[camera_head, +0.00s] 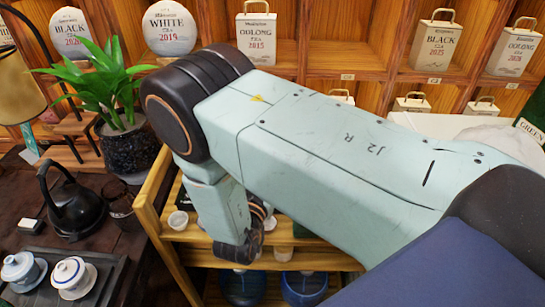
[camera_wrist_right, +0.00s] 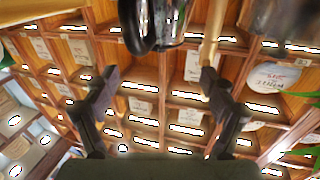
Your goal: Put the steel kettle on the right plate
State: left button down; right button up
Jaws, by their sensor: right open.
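My right gripper (camera_wrist_right: 160,75) is open and empty in the right wrist view, its two dark fingers spread apart. A shiny metal body with a black loop handle (camera_wrist_right: 137,28), which looks like the steel kettle, shows at the top edge, beyond the fingertips and apart from them. It is cut off by the frame. In the head view my right arm crosses the middle and its wrist hangs down over the wooden cart (camera_head: 150,222); the fingers cannot be made out there. I cannot pick out the steel kettle or the right plate in the head view. My left gripper is not in view.
A black kettle (camera_head: 75,208) stands on the dark table at left, near lidded cups (camera_head: 72,277) on a tray. A potted plant (camera_head: 125,140) stands behind. Blue vessels (camera_head: 304,288) sit on the cart's lower level. Shelves with tea packages (camera_head: 256,38) line the back.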

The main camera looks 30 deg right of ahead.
jog(key=shift+s+a+p, duration=0.25)
jog(key=shift+s+p, duration=0.1)
jog(key=shift+p, duration=0.3)
jog(key=shift+b+x, duration=1.45)
jog(key=shift+b, duration=2.2)
